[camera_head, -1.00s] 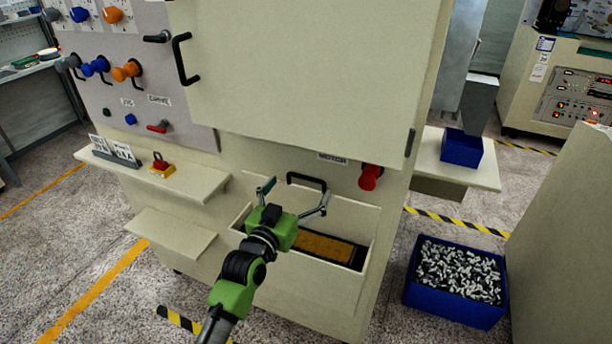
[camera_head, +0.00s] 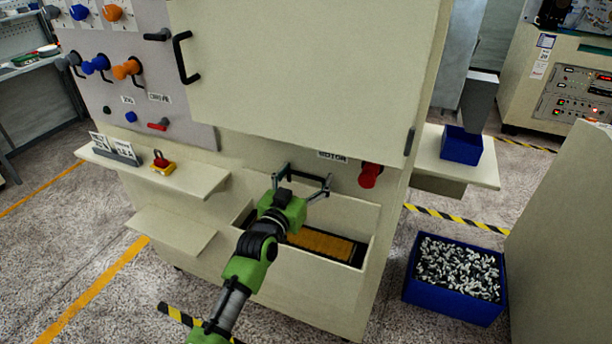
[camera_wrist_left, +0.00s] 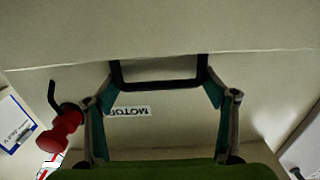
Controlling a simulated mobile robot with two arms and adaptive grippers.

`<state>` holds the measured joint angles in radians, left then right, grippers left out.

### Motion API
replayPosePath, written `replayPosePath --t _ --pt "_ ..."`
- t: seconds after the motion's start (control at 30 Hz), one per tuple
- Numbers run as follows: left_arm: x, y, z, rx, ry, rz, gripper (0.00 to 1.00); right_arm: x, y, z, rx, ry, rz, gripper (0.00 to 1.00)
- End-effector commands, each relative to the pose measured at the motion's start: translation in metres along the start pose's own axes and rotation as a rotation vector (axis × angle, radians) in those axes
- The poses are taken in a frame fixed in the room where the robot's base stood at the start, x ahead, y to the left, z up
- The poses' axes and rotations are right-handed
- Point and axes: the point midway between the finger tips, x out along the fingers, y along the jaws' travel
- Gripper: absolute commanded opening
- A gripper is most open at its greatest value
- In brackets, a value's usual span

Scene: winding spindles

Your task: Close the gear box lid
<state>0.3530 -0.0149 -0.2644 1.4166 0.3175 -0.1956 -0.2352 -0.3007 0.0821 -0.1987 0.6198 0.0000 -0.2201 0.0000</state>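The gear box (camera_head: 320,275) is a beige open-topped compartment low on the machine front, with an orange-brown and black part inside. The beige lid (camera_head: 345,205) is raised behind the opening, and its black handle (camera_head: 305,177) is on its upper edge. My left gripper (camera_head: 303,185) is open, with its two fingers spread at the ends of the handle. In the left wrist view, the handle (camera_wrist_left: 158,82) spans between the fingertips of the gripper (camera_wrist_left: 159,75); I cannot tell whether they touch it. My right gripper is not in view.
A red knob (camera_head: 370,175) sticks out right of the lid, near the MOTOR label (camera_head: 332,155). Small shelves (camera_head: 170,232) jut out to the left. A blue crate of metal parts (camera_head: 455,312) stands on the floor at right.

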Motion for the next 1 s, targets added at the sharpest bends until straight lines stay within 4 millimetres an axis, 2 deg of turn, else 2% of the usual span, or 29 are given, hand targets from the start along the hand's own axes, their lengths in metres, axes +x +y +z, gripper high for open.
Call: replayPosePath --t 0.27,0.47,0.7,0.8,1.0 --pt "-0.005 0.000 0.005 0.001 0.029 0.001 0.38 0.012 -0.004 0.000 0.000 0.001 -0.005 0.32" --pt "-0.020 0.000 0.013 0.001 0.119 0.000 0.38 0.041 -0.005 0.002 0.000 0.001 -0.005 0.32" --pt "-0.045 0.000 0.022 0.001 0.282 0.000 0.38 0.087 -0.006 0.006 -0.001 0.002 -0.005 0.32" --pt "-0.055 0.000 0.024 -0.001 0.350 0.001 0.38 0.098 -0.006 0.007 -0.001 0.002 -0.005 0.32" --pt "-0.074 0.000 0.028 -0.002 0.370 0.000 0.38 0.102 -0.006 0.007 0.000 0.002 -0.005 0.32"
